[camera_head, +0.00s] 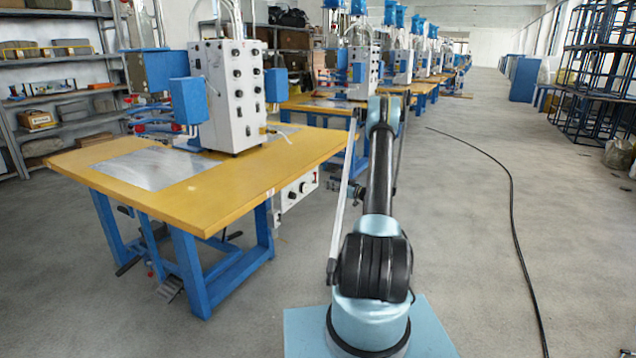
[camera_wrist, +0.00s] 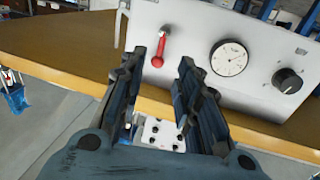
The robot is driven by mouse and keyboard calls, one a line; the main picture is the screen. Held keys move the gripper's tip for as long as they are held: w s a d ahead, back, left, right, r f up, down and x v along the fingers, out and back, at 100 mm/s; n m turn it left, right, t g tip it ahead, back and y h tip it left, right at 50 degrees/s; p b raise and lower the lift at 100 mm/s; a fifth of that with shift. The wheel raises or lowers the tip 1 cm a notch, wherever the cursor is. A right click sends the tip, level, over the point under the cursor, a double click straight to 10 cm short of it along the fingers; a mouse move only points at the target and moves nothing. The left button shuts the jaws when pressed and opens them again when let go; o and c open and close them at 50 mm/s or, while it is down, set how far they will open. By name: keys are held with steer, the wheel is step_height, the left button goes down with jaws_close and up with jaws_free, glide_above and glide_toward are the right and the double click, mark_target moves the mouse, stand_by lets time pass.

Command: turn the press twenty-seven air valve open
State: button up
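The valve is a small lever with a red handle (camera_wrist: 158,60) on a pale panel (camera_wrist: 197,30) in the wrist view. Its handle points down in that picture, tilted slightly left. My gripper (camera_wrist: 165,66) is open, with its dark fingers apart on either side of the handle's line. The handle shows in the gap between the fingertips. I cannot tell how far the tips are from the panel, and no contact shows. In the head view, a pale box (camera_head: 297,191) is under the near table's edge; my arm hides the gripper there.
A round gauge (camera_wrist: 229,58) and a black knob (camera_wrist: 288,80) sit right of the lever. The yellow tabletop (camera_head: 215,178) carries a white control cabinet (camera_head: 228,95). A black cable (camera_head: 515,200) lies on the floor at right. The floor between is clear.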

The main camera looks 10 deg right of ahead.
steer(key=x, duration=0.8)
steer(key=shift+w, duration=0.15)
steer(key=shift+a, duration=0.15)
